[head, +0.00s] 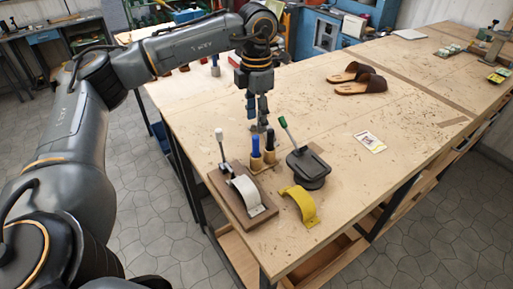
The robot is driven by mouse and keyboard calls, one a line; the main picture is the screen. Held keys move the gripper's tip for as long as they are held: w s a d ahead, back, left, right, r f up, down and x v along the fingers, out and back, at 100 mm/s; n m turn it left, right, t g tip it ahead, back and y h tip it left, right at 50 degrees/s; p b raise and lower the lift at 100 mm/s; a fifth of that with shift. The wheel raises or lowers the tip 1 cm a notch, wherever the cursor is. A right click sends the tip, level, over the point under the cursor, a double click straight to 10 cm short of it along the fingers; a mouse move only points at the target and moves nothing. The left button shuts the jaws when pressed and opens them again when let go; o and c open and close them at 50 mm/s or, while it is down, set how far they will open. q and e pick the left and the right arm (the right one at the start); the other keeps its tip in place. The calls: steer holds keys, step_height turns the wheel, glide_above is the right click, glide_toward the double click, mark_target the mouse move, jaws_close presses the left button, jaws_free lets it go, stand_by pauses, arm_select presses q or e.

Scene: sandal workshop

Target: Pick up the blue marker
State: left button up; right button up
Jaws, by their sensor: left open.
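A blue marker (255,146) stands upright in a small wooden holder (263,165) on the workbench, beside a dark, nearly black marker (270,140). My left gripper (258,125) points down over the bench, just behind the markers in the picture. It is open and no marker shows between its fingers. It appears apart from the blue marker, though the exact gap is hard to tell. The lower parts of both markers are hidden in the holder. My right gripper is not in view.
Left of the holder is a wooden board (226,202) with a white curved strap and an upright tool. A card (369,142) and brown sandals (357,79) lie farther right.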

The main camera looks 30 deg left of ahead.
mark_target(256, 136)
arm_select(q)
step_height(256, 136, down, 4)
steer(key=shift+r+p, duration=0.25)
steer(key=shift+p, duration=0.05)
steer(key=shift+f+p, duration=0.45)
step_height(256, 136, down, 4)
steer(key=shift+s+a+r+p, duration=0.1)
steer(key=shift+r+p, duration=0.05)
steer(key=shift+p, duration=0.7)
steer(key=shift+f, duration=0.45)
steer(key=shift+c, duration=0.4)
steer(key=c, duration=0.7)
steer(key=shift+c, duration=0.9)
